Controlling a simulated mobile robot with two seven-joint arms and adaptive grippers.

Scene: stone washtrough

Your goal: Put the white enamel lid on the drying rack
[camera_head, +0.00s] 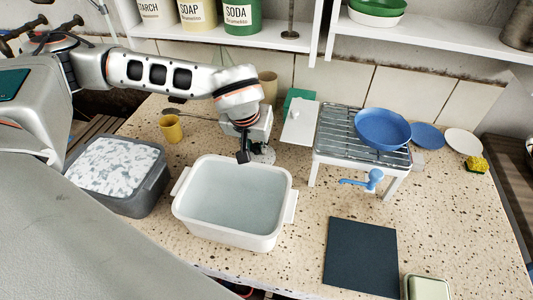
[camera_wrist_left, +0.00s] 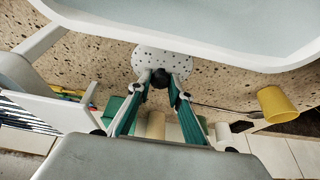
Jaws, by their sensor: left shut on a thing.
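The white enamel lid (camera_wrist_left: 150,62) is a round, speckled disc with a black knob in the left wrist view. My left gripper (camera_wrist_left: 160,79) has its green-sided fingers closed on the knob. In the head view my left gripper (camera_head: 246,153) points down just behind the white tub, and a bit of the lid (camera_head: 265,155) shows beside it, mostly hidden. I cannot tell whether the lid touches the counter. The drying rack (camera_head: 334,128) is a wire grid on a white stand, to the right of the gripper. A blue pan (camera_head: 382,129) lies on its right part. My right gripper is out of view.
The white tub (camera_head: 232,240) with water stands in front of the gripper. A grey basin (camera_head: 151,197) and a yellow cup (camera_head: 171,129) are on the left. A white board (camera_head: 299,124) adjoins the rack's left side. A blue tap-like piece (camera_head: 374,180) is at the rack's front.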

